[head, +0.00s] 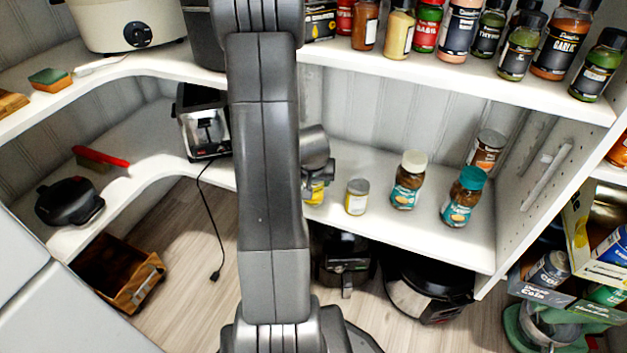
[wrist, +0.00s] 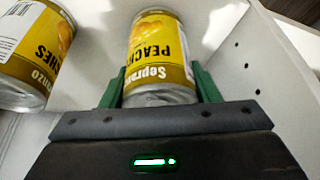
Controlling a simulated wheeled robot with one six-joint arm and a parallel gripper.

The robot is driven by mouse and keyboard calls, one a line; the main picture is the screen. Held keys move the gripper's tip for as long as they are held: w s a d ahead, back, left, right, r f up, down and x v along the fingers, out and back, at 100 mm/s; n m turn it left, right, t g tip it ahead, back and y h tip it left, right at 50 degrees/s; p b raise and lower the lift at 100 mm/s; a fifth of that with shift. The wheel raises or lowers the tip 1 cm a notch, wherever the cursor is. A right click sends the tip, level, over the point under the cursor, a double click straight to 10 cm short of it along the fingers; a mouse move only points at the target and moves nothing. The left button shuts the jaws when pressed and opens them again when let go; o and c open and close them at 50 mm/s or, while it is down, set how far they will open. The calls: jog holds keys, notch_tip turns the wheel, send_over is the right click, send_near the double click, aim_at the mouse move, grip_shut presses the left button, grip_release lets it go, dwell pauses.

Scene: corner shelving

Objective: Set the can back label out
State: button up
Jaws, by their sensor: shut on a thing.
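A yellow-labelled peaches can (wrist: 160,50) is between the green fingers of my gripper (wrist: 162,84) in the wrist view. The fingers are shut on its sides, and its printed label with the word peaches faces the camera. In the head view my gripper (head: 317,170) is partly hidden behind my arm, at the lower shelf, with a bit of this can (head: 314,192) showing below it. I cannot tell whether the can touches the shelf. A second yellow can (wrist: 30,52) is to the left in the wrist view; a similar small can (head: 357,197) stands beside my gripper in the head view.
The lower shelf (head: 420,235) also holds two teal-labelled jars (head: 408,180) (head: 463,197) and a brown-labelled jar (head: 487,150) further right. A toaster (head: 203,122) stands left of my arm. Spice bottles line the upper shelf (head: 450,75). A white side panel (head: 545,165) bounds the right.

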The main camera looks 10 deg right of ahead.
jog(key=shift+f, duration=0.2)
jog(key=o, duration=1.4)
jog(key=p+v, duration=0.5)
jog(key=v, duration=0.9)
jog(key=shift+s, duration=0.1)
jog(key=shift+f, duration=0.1)
jog(key=b+x, duration=0.5)
jog(key=x, duration=0.9)
jog(key=shift+r, duration=0.4)
